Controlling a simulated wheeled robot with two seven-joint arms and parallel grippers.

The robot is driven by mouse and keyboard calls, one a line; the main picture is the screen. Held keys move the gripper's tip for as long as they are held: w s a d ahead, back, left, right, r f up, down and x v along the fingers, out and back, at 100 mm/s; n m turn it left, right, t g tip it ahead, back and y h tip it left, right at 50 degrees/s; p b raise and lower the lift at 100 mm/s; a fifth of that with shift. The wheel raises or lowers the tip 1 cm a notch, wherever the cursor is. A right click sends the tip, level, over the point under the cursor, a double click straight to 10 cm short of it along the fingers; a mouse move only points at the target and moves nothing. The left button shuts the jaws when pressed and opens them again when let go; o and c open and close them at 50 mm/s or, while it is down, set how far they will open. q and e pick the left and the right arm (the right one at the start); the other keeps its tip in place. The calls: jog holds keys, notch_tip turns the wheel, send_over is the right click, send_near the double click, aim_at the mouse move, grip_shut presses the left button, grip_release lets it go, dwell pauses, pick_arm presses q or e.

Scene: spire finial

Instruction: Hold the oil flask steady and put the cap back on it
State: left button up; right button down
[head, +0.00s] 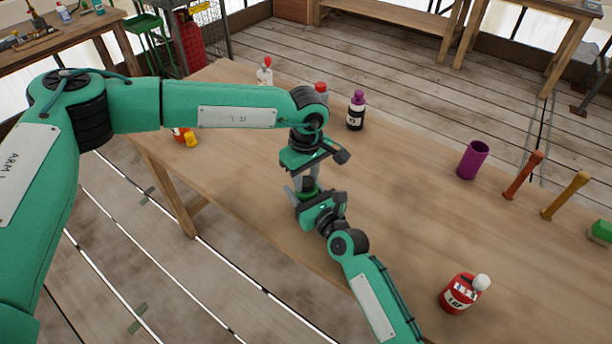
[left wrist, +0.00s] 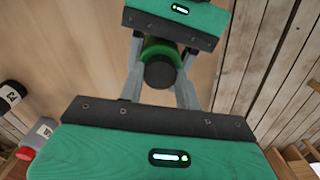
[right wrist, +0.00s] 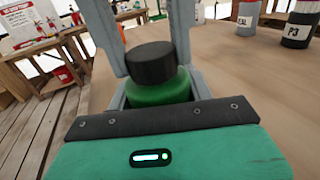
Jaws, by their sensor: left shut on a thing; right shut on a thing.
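In the left wrist view the cap (left wrist: 160,73) lies between the fingers, with green flask (left wrist: 162,47) behind.
A grey bottle with red cap (head: 320,93), a dark bottle with purple cap (head: 356,113) and a white bottle (head: 265,76) stand behind. A purple cup (head: 472,160) stands right, beside orange (head: 523,175) and yellow posts (head: 565,195). A red bottle (head: 458,293) is front right. The table's middle is clear.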

pick_arm(q)
jog(key=m, duration=0.4)
jog(key=shift+m, duration=0.4)
jog(key=m, duration=0.4)
jog(key=shift+m, duration=0.3)
jog(key=m, duration=0.9)
jog(key=o, duration=1)
jog(key=shift+d, duration=0.1)
jog(key=shift+c, duration=0.2)
jog(key=shift+r, duration=2.25)
